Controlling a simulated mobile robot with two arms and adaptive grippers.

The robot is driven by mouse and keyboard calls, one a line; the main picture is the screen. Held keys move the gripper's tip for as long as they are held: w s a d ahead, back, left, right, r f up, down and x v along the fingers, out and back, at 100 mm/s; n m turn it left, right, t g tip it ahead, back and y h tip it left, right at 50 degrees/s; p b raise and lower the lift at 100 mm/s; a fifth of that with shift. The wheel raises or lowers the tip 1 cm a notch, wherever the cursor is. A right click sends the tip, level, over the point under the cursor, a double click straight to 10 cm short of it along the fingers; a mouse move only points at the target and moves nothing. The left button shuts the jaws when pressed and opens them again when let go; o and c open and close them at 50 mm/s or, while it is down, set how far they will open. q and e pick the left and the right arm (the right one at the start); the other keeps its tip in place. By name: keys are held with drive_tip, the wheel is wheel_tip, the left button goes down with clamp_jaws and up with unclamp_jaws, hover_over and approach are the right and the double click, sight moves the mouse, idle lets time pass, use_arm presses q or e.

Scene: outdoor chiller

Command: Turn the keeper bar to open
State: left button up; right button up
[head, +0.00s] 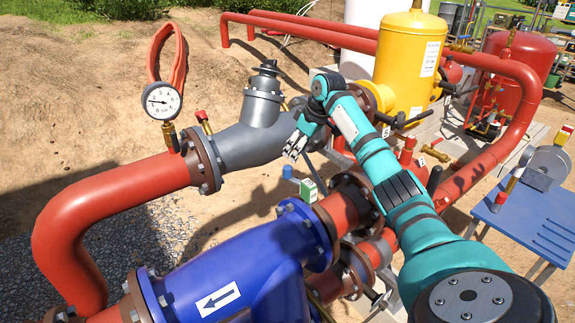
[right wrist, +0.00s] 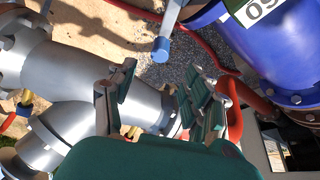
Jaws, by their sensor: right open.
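My right gripper (head: 293,147) is open and empty, beside the grey strainer body (head: 252,140) in the head view. In the right wrist view its two green-padded fingers (right wrist: 160,90) stand apart, with the grey pipe body (right wrist: 75,75) behind and to the left. A short grey bar with a blue end (right wrist: 161,48) shows beyond the fingertips, apart from them. Its blue end also shows in the head view (head: 287,172), just below the gripper. I cannot tell for certain whether this is the keeper bar. My left gripper is not in view.
A blue valve body (head: 240,270) with a white arrow fills the lower middle. A red pipe (head: 110,200) runs at the left, with a pressure gauge (head: 161,101) above it. A yellow tank (head: 408,65) stands behind my arm. A blue table (head: 530,225) is at the right.

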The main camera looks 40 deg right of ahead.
sight(288, 168)
drive_tip(key=p+x, duration=0.2)
drive_tip(key=x, duration=0.7)
drive_tip(key=shift+w+f, duration=0.2)
drive_tip(key=shift+f, duration=0.1)
drive_tip(key=c, duration=1)
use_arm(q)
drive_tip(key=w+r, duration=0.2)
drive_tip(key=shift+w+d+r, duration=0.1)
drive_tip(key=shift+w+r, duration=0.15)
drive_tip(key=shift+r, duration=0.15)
use_arm(e)
clamp_jaws()
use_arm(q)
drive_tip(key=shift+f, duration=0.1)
